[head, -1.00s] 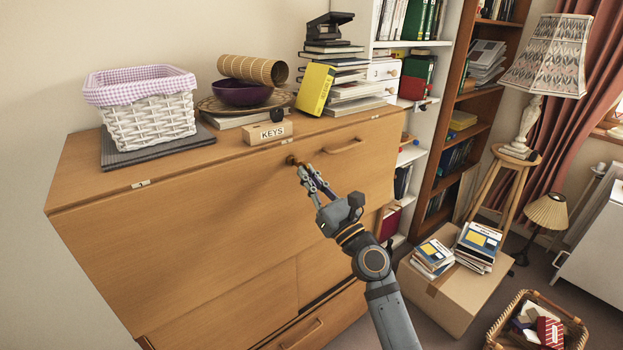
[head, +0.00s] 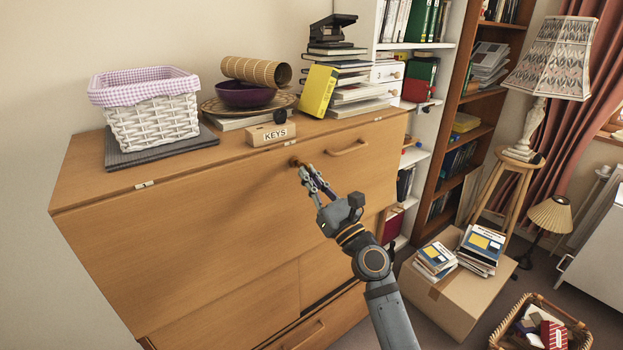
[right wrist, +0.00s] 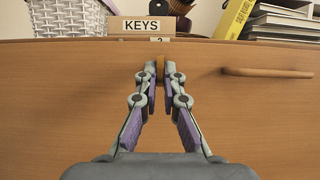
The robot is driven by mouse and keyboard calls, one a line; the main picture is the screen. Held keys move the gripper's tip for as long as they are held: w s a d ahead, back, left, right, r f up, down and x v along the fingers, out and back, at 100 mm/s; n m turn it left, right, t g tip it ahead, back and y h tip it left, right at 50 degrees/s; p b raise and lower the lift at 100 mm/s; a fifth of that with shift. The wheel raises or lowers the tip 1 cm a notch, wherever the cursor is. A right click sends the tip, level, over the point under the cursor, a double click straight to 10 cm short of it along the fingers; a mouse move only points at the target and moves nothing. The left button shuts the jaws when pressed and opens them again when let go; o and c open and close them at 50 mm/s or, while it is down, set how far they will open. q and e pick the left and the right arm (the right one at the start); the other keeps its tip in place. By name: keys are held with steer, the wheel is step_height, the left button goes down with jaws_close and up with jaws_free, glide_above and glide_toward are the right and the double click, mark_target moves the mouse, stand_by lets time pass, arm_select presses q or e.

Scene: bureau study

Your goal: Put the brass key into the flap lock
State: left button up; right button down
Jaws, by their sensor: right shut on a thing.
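My right gripper (head: 304,173) is at the upper front of the bureau's wooden flap (head: 220,190), left of the flap's bar handle (head: 347,148). In the right wrist view the gripper (right wrist: 160,88) has its fingers close together on a small brass-coloured piece (right wrist: 160,67), which I take to be the brass key. The fingers hide most of it. A small brownish spot (head: 294,161) shows at the fingertips in the head view; I cannot tell key from lock there. The flap lock is not clearly visible, and I cannot tell whether the key is in it. My left gripper is not in view.
A KEYS block (head: 271,134) stands on the bureau top above the gripper. A white basket (head: 152,120), a purple bowl (head: 243,94) and stacked books (head: 355,92) are also on top. A cardboard box (head: 448,300) stands on the floor at right.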

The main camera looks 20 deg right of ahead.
steer(key=shift+w+a, duration=0.3)
steer(key=shift+w, duration=0.5)
stand_by(0.4)
steer(key=c, duration=1.5)
jaws_free()
steer(key=o, duration=0.5)
steer(key=shift+o, duration=0.2)
